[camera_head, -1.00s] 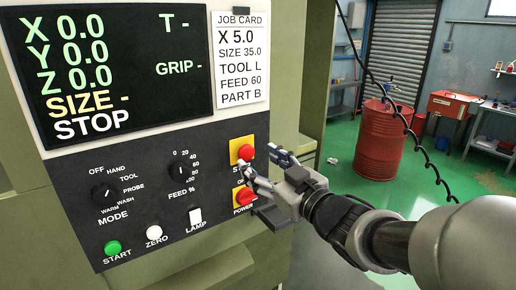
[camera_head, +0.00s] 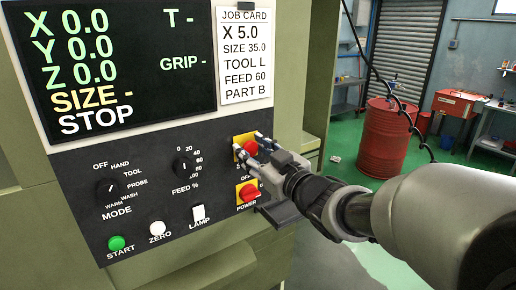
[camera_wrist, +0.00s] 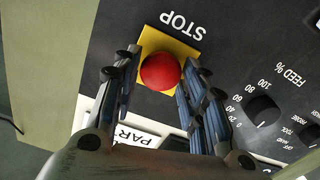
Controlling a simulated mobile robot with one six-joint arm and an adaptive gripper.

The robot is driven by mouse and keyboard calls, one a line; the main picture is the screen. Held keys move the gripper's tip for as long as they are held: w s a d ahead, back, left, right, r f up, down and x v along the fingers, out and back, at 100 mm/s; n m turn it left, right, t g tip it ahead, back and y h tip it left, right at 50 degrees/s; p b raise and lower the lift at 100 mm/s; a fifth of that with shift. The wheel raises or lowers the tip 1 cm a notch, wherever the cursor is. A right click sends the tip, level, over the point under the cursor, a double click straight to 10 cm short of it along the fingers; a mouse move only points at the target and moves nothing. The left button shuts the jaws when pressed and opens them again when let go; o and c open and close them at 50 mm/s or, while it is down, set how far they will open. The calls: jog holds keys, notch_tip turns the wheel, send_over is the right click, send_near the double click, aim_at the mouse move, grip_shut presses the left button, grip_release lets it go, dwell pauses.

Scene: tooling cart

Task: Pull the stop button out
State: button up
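The stop button is a red mushroom knob (camera_wrist: 160,71) on a yellow square plate, with STOP printed beside it in the wrist view. In the head view the stop button (camera_head: 248,149) is at the upper right of the dark panel, partly covered by my fingers. My gripper (camera_head: 254,145) is open, its fingertips at the button. In the wrist view the two fingers of my gripper (camera_wrist: 158,80) stand on either side of the red knob, with gaps visible. I cannot tell whether a fingertip touches the panel.
Below the stop button is the red POWER switch (camera_head: 248,192) on a yellow plate, close under my gripper. The feed dial (camera_head: 183,167), mode dial (camera_head: 106,193), green start button (camera_head: 116,243) and lamp switch (camera_head: 199,213) are further left. The screen (camera_head: 115,66) reads STOP.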

jog(key=c, duration=0.7)
jog(key=shift+o, duration=0.2)
jog(key=shift+s+d, duration=0.25)
jog(key=shift+s, duration=0.15)
jog(key=o, duration=1.1)
jog(key=shift+o, duration=0.2)
jog(key=shift+s, duration=0.1)
jog(key=shift+d, duration=0.1)
jog(key=v, duration=1.2)
